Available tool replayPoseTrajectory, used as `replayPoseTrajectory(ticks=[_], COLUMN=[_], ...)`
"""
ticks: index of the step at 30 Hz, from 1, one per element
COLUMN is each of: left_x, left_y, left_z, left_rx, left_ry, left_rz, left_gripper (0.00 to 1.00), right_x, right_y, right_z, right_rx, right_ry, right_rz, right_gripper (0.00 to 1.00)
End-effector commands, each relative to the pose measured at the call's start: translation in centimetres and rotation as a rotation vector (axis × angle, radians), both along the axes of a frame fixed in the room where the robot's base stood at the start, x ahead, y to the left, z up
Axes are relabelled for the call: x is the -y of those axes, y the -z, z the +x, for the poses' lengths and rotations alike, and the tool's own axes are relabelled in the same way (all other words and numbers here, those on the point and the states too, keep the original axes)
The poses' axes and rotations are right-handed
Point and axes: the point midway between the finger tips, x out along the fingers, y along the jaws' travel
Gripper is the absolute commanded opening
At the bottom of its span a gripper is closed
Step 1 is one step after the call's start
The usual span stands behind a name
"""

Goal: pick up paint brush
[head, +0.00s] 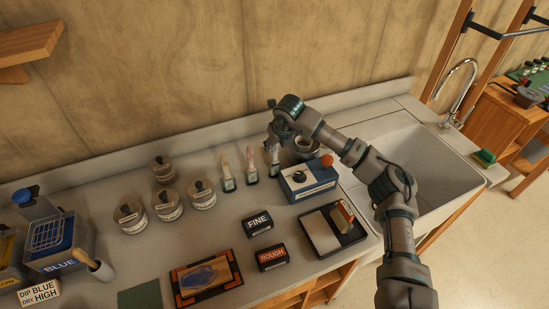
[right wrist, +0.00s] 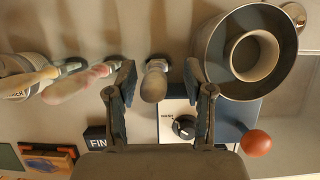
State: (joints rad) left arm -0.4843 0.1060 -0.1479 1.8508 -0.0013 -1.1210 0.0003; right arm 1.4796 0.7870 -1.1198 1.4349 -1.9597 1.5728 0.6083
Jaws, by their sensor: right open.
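My right gripper (head: 272,136) is above the right one, open and empty. My left gripper is not in view.
A blue-and-white box with a dial (head: 309,180) and a metal pot (head: 307,146) are close to the right gripper. Several lidded jars (head: 168,205) stand left. FINE (head: 257,223) and ROUGH (head: 271,258) blocks and a black tray (head: 352,236) are in front. A sink (head: 425,165) is right.

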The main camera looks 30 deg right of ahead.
Motion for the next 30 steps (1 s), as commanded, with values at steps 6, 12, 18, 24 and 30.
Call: replayPoseTrajectory(ticks=[6,12,18,24,30], left_x=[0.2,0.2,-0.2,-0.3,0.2], left_y=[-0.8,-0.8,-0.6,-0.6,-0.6], left_z=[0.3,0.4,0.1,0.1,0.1], left_rx=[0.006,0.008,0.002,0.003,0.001], left_ry=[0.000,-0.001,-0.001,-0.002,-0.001], left_rz=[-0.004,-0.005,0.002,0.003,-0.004], left_gripper=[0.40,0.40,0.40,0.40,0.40], right_x=[-0.7,-1.1,-0.5,-0.3,-0.4], right_y=[1.8,1.6,1.8,1.9,1.9], right_z=[0.8,0.8,0.8,0.8,0.8], right_rx=[0.001,0.002,0.001,0.000,-0.002], right_ry=[-0.002,-0.003,-0.002,-0.003,-0.001], right_rz=[-0.005,-0.010,-0.003,0.000,-0.005], right_gripper=[0.52,0.52,0.02,0.00,0.00])
